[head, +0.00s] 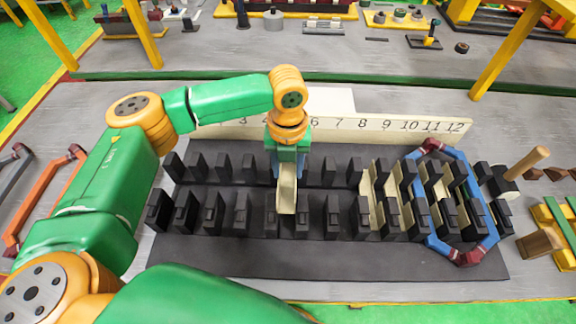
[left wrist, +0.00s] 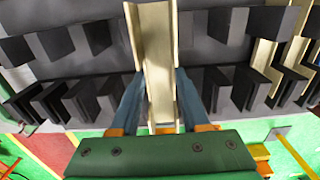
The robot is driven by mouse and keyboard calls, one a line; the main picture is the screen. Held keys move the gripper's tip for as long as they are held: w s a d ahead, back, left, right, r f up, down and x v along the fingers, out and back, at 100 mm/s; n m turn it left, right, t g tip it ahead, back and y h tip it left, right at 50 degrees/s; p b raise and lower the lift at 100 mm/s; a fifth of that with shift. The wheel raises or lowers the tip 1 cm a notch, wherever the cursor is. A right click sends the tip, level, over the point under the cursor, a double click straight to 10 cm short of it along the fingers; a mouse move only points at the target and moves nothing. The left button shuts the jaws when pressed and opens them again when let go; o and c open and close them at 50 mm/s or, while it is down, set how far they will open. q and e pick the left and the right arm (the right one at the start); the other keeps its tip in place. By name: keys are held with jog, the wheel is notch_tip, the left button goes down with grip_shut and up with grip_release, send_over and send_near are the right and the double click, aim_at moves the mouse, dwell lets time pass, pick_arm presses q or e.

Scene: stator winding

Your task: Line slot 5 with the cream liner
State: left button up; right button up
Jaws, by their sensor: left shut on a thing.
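My left gripper (head: 287,172) points down over the black slotted stator block (head: 230,255) and is shut on the cream liner (head: 287,196). The liner is a long open channel. In the left wrist view the liner (left wrist: 157,50) runs between the two blue fingers of the gripper (left wrist: 157,98), over the gap between black teeth. In the head view it lines up between the 4 and 6 on the number board (head: 360,124); my arm hides the 5. I cannot tell whether the liner touches the slot floor. My right gripper is not in view.
Several cream liners (head: 376,205) line slots to the right. A blue coil with dark red ends (head: 477,207) sits around teeth at the right end. An orange coil (head: 42,205) lies at left. Slots left of the gripper look bare.

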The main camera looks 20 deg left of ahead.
aim_at(288, 187)
pick_arm(q)
jog(key=shift+f, duration=0.3)
jog(key=shift+f, duration=0.35)
jog(key=shift+f+b, duration=1.5)
jog(key=shift+f, duration=1.45)
jog(key=shift+f, duration=0.1)
jog(key=shift+f, duration=0.5)
jog(key=o, duration=1.1)
jog(key=shift+c, duration=0.2)
